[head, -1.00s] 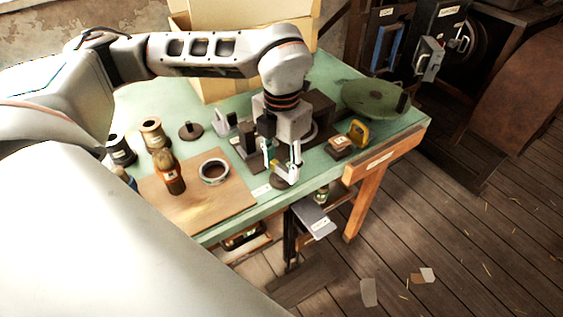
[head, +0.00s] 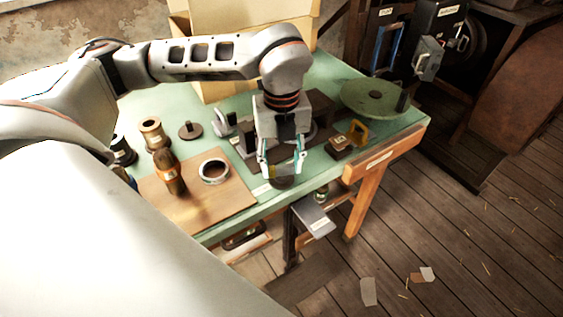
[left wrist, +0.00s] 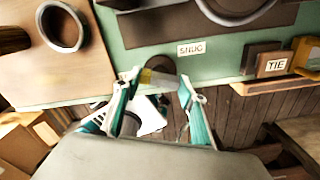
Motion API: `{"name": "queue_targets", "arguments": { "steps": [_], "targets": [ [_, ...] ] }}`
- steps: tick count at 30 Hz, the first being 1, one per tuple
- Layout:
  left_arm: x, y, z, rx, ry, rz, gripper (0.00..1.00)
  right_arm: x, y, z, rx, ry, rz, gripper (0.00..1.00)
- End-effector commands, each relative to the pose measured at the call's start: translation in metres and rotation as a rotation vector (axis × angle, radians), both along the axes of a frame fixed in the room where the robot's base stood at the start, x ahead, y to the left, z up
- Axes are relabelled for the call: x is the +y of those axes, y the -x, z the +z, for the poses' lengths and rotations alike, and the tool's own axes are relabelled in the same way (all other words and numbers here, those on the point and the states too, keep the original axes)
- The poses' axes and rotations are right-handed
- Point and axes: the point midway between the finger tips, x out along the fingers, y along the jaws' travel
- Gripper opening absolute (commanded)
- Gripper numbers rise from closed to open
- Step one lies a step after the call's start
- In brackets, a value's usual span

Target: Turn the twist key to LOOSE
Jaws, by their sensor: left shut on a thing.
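The twist key (left wrist: 160,79) shows in the left wrist view as a yellowish flat grip above a dark round base (left wrist: 155,64) at the table's front edge. In the head view the base (head: 282,183) sits below my left gripper (head: 282,168). My left gripper (left wrist: 159,77) is shut on the key, one fingertip at each end of its grip. A SNUG label (left wrist: 190,48) lies behind and right of the key. My right gripper is not in view.
A TIE block (left wrist: 275,64) and a yellow part (head: 357,132) stand right. A grey plate (head: 313,219) juts out below the edge.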

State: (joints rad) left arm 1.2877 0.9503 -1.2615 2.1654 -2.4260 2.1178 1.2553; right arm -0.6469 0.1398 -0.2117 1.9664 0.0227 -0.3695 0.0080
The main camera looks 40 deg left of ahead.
Motion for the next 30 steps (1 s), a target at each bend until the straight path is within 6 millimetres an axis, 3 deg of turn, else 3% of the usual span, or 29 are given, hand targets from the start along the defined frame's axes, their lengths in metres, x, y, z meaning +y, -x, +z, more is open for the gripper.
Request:
{"name": "queue_targets", "arguments": {
  "steps": [12, 30],
  "targets": [
    [-0.0001, 0.0004, -0.0005, 0.001, 0.0, 0.292, 0.2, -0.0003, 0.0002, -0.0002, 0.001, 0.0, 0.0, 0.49],
    [-0.0002, 0.0007, -0.0007, 0.002, -0.001, 0.391, 0.2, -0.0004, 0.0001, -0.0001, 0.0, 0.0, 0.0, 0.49]
  ]
}}
